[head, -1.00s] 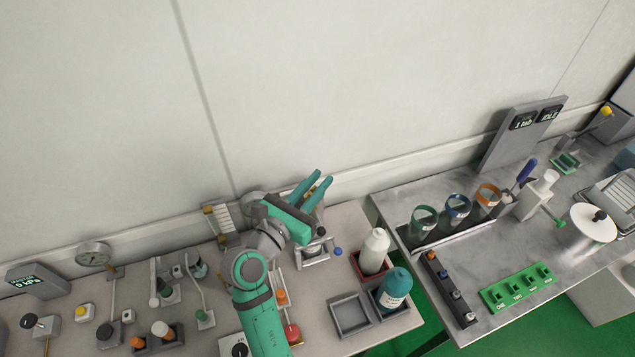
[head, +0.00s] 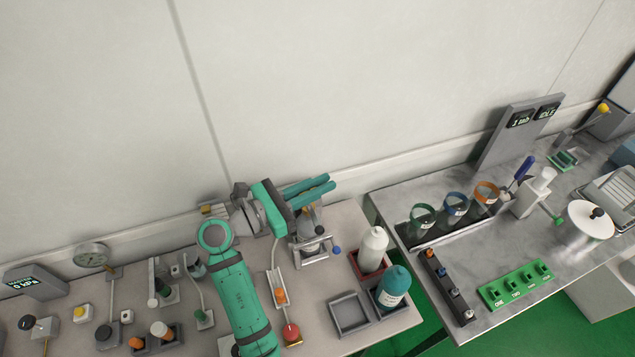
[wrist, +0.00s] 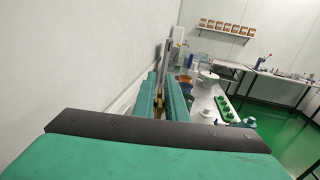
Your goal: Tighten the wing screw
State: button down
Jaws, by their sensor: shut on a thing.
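My gripper (head: 330,183) reaches rightward above the grey bench, its two teal fingers level and nearly parallel. In the wrist view my gripper (wrist: 163,76) has its fingers close together, with a brass-coloured part (wrist: 169,111) showing in the narrow gap. It appears to be the wing screw, and the fingers are shut on it. Below the fingers in the head view stands a small grey metal fixture (head: 312,248) with a brownish part near its top. The fingers hide the upper end of this fixture, so the screw's wings cannot be made out there.
A white bottle (head: 374,247) and a teal bottle (head: 394,287) stand in trays right of the fixture. An empty grey tray (head: 349,330) lies in front. A red knob (head: 291,332) is near my arm. The wall is close behind; a second bench (head: 410,206) is at right.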

jog(key=shift+s+d+m+g+h, duration=0.1)
jog(key=shift+s+m+g+h, duration=0.25)
jog(key=shift+m+g, duration=1.25)
jog(key=shift+s+d+m+g+h, duration=0.1)
jog(key=shift+s+m+g+h, duration=0.2)
jog(key=shift+m+g, duration=1.25)
jog(key=shift+s+m+g+h, duration=0.35)
jog(key=shift+m+g, duration=0.2)
jog(key=shift+g, duration=2)
jog(key=c, duration=2)
grip_release()
